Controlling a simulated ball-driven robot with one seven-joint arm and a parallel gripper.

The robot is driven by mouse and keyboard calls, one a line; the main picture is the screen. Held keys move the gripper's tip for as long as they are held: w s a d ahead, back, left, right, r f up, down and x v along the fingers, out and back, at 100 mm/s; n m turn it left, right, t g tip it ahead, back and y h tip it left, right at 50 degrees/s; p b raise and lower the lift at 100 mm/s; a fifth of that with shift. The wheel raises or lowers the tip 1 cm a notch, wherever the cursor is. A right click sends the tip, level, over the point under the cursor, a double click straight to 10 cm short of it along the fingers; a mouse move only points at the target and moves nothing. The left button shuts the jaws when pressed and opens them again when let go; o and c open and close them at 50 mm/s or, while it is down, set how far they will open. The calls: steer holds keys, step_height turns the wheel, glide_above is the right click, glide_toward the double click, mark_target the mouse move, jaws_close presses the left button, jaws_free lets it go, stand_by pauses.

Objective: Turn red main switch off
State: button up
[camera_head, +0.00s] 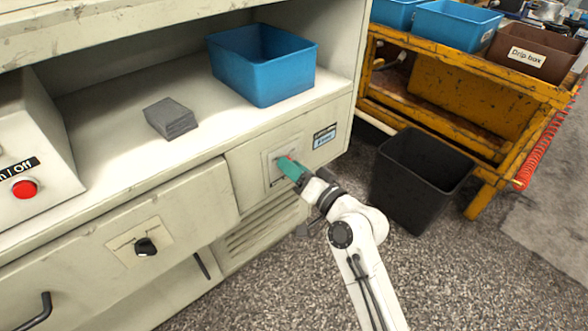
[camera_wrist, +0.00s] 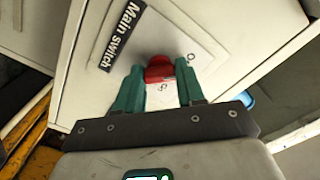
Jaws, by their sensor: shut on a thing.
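The red main switch (camera_wrist: 159,70) sits on a pale square plate on the cabinet front, beside a black label reading "Main switch" (camera_wrist: 122,32). My gripper (camera_wrist: 160,84) has its two green fingers on either side of the red switch, shut on it. In the head view my gripper (camera_head: 288,164) reaches the plate (camera_head: 272,163) from the lower right and hides most of the switch. The switch's exact angle is hard to tell.
A blue bin (camera_head: 262,75) and a stack of grey sheets (camera_head: 171,118) lie on the cabinet shelf. A red button (camera_head: 25,189) and a black knob (camera_head: 146,246) are at the left. A black waste bin (camera_head: 418,180) and a yellow cart (camera_head: 480,115) stand at the right.

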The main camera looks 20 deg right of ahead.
steer(key=shift+f, duration=0.15)
steer(key=o, duration=1)
steer(key=shift+o, duration=0.2)
steer(key=p+v, duration=0.1)
steer(key=v, duration=0.9)
steer(key=shift+s+p, duration=0.3)
steer(key=shift+s, duration=0.1)
steer(key=shift+d, duration=0.1)
